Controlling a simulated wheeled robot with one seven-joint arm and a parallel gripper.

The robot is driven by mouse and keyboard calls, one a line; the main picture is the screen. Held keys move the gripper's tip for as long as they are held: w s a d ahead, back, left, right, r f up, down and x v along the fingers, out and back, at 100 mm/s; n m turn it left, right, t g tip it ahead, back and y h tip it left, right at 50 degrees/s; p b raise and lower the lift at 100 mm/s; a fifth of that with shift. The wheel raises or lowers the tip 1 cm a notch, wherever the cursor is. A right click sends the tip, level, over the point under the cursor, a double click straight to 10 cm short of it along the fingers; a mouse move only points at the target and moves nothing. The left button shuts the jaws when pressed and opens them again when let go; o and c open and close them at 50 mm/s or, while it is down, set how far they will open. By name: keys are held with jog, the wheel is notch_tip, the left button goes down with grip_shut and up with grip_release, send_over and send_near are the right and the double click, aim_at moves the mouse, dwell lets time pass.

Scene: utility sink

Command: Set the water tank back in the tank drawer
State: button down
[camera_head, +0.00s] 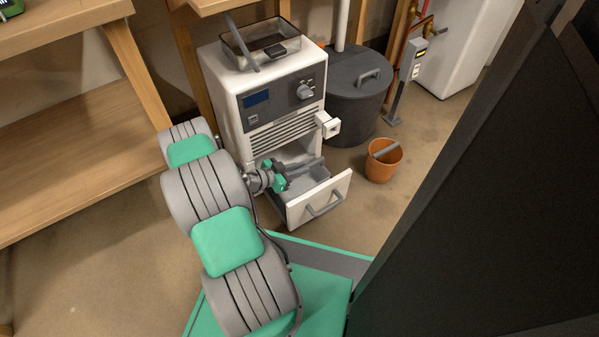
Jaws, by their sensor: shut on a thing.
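A white dehumidifier-like machine (233,92) stands left of the picture's middle. Its tank drawer (329,200), with a white front and grey handle, is pulled out low at its front. A grey tub-like thing, seemingly the water tank (312,178), sits in or just over the drawer, with a grey bar across its top. Whether it rests fully on the drawer floor cannot be told. My gripper (279,177), with green fingers, is at the left side of the drawer, shut on the tank's near left part. The fingers hide the exact contact.
A clear-walled bin (287,35) sits on the machine. A white bracket (329,125) sticks out above the drawer. A dark lidded barrel (350,105) and an orange bucket (383,168) stand to the right. A wooden bench (60,150) is left; a large dark panel (480,230) fills the right.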

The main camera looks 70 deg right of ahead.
jog(key=c, duration=1.4)
grip_release()
jog(key=shift+w, duration=0.1)
jog(key=p+v, duration=0.4)
jog(key=v, duration=0.8)
jog(key=shift+r, duration=0.1)
